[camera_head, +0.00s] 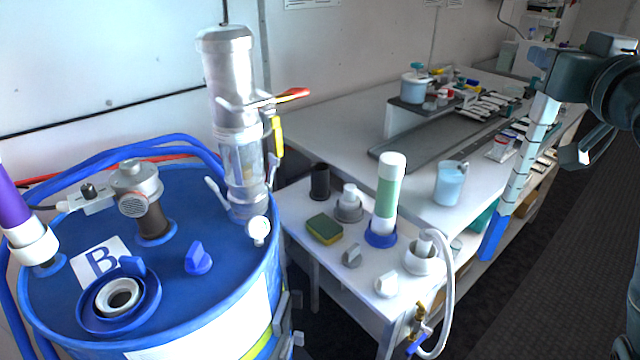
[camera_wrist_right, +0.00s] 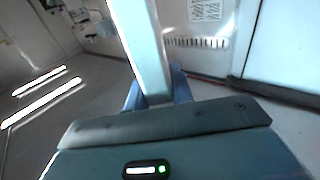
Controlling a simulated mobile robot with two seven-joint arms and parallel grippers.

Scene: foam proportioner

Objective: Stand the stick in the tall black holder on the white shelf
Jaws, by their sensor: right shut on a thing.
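The stick (camera_head: 518,172) is long, pale and banded, with a blue lower end. It hangs in the air at the right of the head view, steeply tilted, its lower end left of its top. My right gripper (camera_head: 548,68) is shut on its upper part. In the right wrist view, the stick (camera_wrist_right: 143,45) runs up and away between the blue fingertips (camera_wrist_right: 157,92). The tall black holder (camera_head: 320,182) is a dark upright cylinder at the back left of the white shelf (camera_head: 322,266), well left of the stick. My left gripper is not in view.
A green-and-white cylinder (camera_head: 389,195), a sponge (camera_head: 324,229) and a white hose fitting (camera_head: 423,258) stand near the holder. A blue drum (camera_head: 185,300) with a tall metal-and-clear fitting (camera_head: 232,110) is left. A blue cup (camera_head: 451,184) stands on the long bench (camera_head: 330,125).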

